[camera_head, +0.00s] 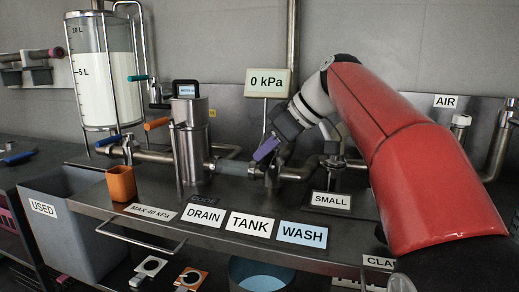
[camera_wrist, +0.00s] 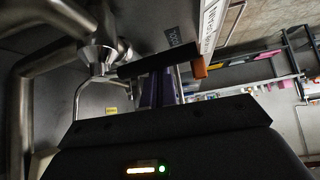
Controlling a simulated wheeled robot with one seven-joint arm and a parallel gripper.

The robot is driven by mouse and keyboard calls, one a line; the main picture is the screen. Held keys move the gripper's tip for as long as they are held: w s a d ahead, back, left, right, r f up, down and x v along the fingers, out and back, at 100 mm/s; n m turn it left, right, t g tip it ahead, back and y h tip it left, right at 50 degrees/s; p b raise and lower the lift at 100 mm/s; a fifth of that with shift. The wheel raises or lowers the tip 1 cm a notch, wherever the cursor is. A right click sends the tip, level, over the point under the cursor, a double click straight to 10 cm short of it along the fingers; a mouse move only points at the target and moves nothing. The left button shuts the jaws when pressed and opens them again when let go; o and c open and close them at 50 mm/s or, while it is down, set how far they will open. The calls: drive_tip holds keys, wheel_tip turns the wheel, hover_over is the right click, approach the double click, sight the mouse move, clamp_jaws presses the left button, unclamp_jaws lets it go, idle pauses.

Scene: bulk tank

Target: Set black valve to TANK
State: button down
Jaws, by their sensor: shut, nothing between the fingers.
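The valve with the black handle sits on the pipe behind the DRAIN, TANK and WASH labels; its metal body (camera_head: 271,176) shows in the head view. My gripper hides the handle there. In the wrist view a black bar (camera_wrist: 150,63), which looks like the handle, lies across the front of my purple fingers. My gripper (camera_head: 266,149) is shut and empty, close over the valve; its fingers also show in the wrist view (camera_wrist: 160,88). I cannot tell whether they touch the handle, or which label it points to. The TANK label (camera_head: 250,225) lies between DRAIN (camera_head: 202,216) and WASH (camera_head: 302,234).
A steel cylinder (camera_head: 190,145) and a glass tank (camera_head: 103,85) of white liquid stand to the left. A gauge sign (camera_head: 267,83) reading 0 kPa stands behind my gripper. An orange cup (camera_head: 121,184) stands on the steel shelf's left end. A grey bin (camera_head: 62,225) is at lower left.

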drive_tip(key=shift+a, duration=0.1)
drive_tip(key=d+r+p, duration=0.3)
drive_tip(key=r+p, duration=0.1)
drive_tip(key=r, duration=0.4)
drive_tip(key=s+d+m+g+p, duration=0.15)
drive_tip(key=s+d+m, duration=0.25)
drive_tip(key=d+m, duration=0.9)
drive_tip(key=w+a+f+m+b, duration=0.2)
drive_tip(key=a+f, duration=0.6)
drive_tip(key=a, duration=0.4)
drive_tip(key=shift+w+m+b, duration=0.3)
drive_tip(key=shift+w+b, duration=0.15)
drive_tip(key=shift+b, duration=0.25)
